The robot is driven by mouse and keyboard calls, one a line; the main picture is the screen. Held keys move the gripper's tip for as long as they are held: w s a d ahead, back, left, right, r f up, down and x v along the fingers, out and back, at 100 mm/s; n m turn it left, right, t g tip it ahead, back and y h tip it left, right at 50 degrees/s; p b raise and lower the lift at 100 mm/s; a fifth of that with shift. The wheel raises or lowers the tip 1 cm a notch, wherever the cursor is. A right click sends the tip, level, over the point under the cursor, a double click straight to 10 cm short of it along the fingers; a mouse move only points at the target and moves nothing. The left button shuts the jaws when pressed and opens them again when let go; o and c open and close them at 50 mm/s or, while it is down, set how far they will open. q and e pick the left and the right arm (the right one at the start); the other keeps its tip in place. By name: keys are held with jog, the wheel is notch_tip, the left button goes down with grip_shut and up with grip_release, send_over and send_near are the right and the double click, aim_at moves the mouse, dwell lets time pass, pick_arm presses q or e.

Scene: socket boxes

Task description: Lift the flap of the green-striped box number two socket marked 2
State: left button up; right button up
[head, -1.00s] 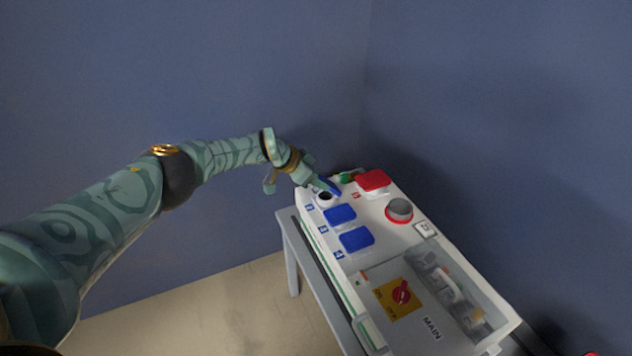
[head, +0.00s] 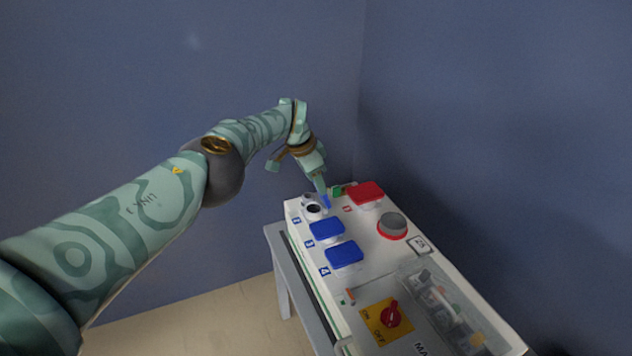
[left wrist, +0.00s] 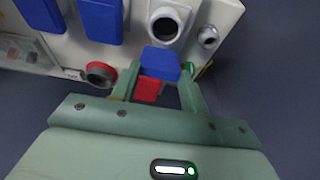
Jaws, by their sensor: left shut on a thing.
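The green-striped white box (head: 374,245) stands on a grey table. Its socket marked 2 (head: 312,208) is at the far left end, with its dark round opening in a pale ring uncovered. It also shows in the left wrist view (left wrist: 166,24). Its blue flap (head: 326,201) stands raised on the right side of the opening. My left gripper (head: 323,191) reaches down from above and is shut on this flap. In the left wrist view the flap (left wrist: 160,62) sits between the two fingers. My right gripper is not in view.
Two shut blue flaps (head: 327,229) (head: 344,255) lie nearer along the box. A red flap (head: 366,193), a grey socket with a red ring (head: 393,225) and a red rotary switch (head: 391,314) are also on top. Blue walls stand close behind.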

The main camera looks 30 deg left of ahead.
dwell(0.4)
pick_arm(q)
jog(key=o, duration=1.3)
jog(key=shift+f, duration=0.1)
jog(key=shift+o, duration=0.6)
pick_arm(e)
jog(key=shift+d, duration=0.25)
pick_arm(q)
jog(key=p+v, duration=1)
jog(key=v, duration=0.6)
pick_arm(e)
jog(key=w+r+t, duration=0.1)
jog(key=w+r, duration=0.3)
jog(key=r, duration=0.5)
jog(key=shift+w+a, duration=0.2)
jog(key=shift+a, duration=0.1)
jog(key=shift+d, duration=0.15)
